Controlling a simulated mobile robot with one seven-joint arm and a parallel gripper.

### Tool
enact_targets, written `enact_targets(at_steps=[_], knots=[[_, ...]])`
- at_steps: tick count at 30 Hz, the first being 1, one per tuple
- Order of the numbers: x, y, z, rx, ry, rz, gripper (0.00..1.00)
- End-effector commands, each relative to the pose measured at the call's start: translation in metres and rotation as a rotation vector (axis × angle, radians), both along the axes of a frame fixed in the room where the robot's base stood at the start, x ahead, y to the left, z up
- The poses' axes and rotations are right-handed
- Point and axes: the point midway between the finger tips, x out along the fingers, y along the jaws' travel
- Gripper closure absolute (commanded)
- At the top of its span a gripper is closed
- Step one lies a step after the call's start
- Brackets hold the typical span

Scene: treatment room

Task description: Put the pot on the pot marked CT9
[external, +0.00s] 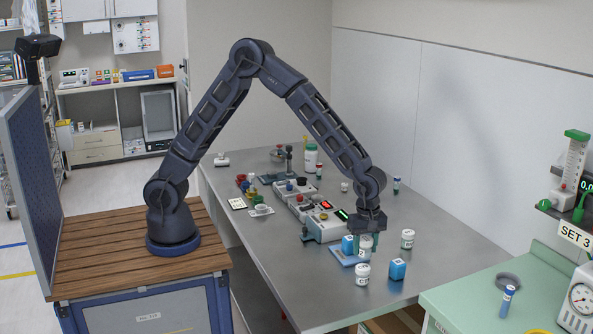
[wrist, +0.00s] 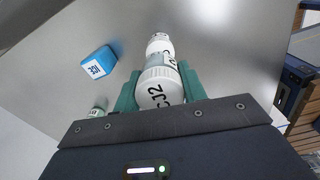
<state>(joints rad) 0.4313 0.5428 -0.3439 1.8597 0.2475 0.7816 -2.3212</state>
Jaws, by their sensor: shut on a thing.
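My gripper (external: 366,248) is shut on a white pot (external: 365,241), with one green finger on each side. In the wrist view the held pot (wrist: 158,90) shows a white lid marked CJ2. A second white pot (external: 362,274) stands on the table nearer the external camera; in the wrist view this pot (wrist: 160,43) is just beyond the held one. A third white pot (external: 407,239) stands to the right of my gripper, and its top (wrist: 98,108) is partly hidden by my gripper in the wrist view. I cannot read CT9 on either standing pot.
A blue box (external: 398,269) stands right of the second pot. A device with lit displays (external: 325,224) stands behind. The table's front (external: 325,306) is clear.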

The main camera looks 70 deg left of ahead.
Motion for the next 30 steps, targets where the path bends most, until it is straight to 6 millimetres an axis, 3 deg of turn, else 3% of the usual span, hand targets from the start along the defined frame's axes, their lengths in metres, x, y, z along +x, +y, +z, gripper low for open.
enact_targets(at_steps=[9,20,21,24,30], knots=[[-0.001,0.000,-0.038,0.001,0.003,-0.001,0.81],[0.000,0.000,-0.041,0.001,0.001,0.000,0.81],[0.000,0.000,-0.041,0.001,0.001,0.000,0.55],[0.000,0.000,-0.041,0.001,0.001,0.000,0.37],[0.000,0.000,-0.041,0.001,0.001,0.000,0.37]])
